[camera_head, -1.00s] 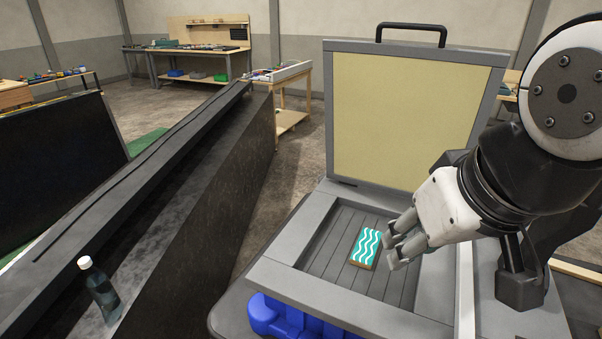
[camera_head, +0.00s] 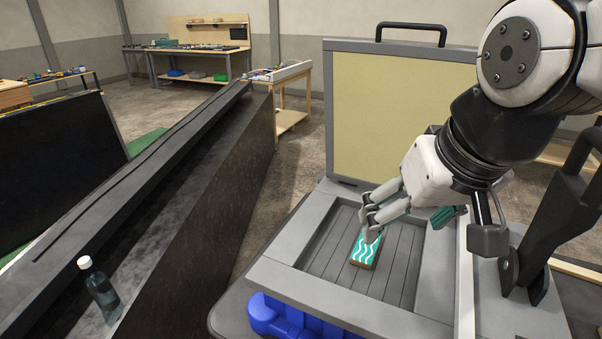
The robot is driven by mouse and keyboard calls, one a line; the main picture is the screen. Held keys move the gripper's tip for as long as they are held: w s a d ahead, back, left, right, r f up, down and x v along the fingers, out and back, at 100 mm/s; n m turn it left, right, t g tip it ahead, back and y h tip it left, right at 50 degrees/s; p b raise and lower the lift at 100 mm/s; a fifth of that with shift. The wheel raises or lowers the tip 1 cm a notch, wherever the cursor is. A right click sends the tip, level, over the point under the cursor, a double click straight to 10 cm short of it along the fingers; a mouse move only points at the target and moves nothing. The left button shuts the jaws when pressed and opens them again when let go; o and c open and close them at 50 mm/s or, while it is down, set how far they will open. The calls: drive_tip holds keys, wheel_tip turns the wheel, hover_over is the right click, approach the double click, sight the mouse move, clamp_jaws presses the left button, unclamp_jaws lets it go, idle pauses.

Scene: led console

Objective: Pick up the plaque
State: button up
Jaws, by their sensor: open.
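The plaque (camera_head: 363,253) is a small flat rectangle with teal and white wavy stripes. It lies on the dark slatted floor of the grey open case (camera_head: 345,315). My gripper (camera_head: 368,224) is open, with its fingertips at the far end of the plaque and covering part of it. I cannot tell whether the fingers touch it.
The case's raised lid (camera_head: 400,120), with a pale yellow panel and a black handle, stands behind the plaque. A blue object (camera_head: 290,318) sits below the case's front edge. The slatted floor around the plaque is otherwise clear.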

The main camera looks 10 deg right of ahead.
drive_tip(key=w+d+f+m+g, duration=0.1)
drive_tip(key=w+d+f+m, duration=0.1)
drive_tip(key=w, duration=0.7)
drive_tip(key=m+g+b, duration=0.3)
drive_tip(key=m, duration=0.1)
hover_over(365, 245)
drive_tip(key=shift+h, duration=0.4)
wheel_tip(365, 245, down, 25)
drive_tip(key=shift+r, duration=0.1)
drive_tip(key=shift+w+d+f+b, duration=0.15)
drive_tip(key=shift+f+b, duration=0.6)
drive_tip(key=shift+f, duration=0.8)
drive_tip(key=shift+s+d+f+b, duration=0.15)
drive_tip(key=shift+f+b, duration=0.55)
drive_tip(key=shift+f, duration=0.85)
drive_tip(key=c, duration=1.3)
